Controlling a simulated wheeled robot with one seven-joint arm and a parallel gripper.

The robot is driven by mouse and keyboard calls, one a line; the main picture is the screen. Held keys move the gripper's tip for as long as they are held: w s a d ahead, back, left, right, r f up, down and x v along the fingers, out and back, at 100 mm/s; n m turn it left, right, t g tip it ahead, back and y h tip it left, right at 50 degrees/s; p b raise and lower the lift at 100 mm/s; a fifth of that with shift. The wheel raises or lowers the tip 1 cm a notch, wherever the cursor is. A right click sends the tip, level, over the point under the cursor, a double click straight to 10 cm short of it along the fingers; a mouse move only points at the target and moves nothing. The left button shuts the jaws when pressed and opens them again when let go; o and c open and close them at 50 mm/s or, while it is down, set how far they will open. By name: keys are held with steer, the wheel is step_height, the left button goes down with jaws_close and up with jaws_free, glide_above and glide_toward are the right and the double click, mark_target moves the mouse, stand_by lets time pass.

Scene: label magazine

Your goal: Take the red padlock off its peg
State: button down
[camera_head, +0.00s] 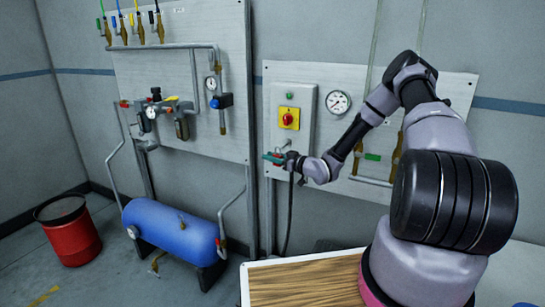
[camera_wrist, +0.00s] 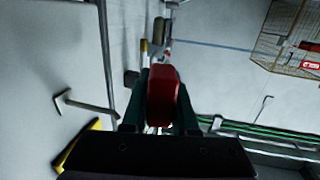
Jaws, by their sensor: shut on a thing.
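The red padlock (camera_wrist: 163,94) is in the middle of the wrist view, between the two dark green fingers of my gripper (camera_wrist: 163,100). The fingers are shut on its sides. In the head view my gripper (camera_head: 274,158) is at the left end of my outstretched arm, in front of the wall panel just below the grey switch box. The padlock is mostly hidden by the fingers there. Its shackle and the peg cannot be made out, so I cannot tell whether they touch.
A blue tank (camera_head: 172,233) and a red bin (camera_head: 70,232) stand at left. A wooden tabletop (camera_head: 300,283) is in front.

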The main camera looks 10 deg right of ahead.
steer(key=shift+s+a, duration=0.55)
steer(key=shift+s, duration=0.3)
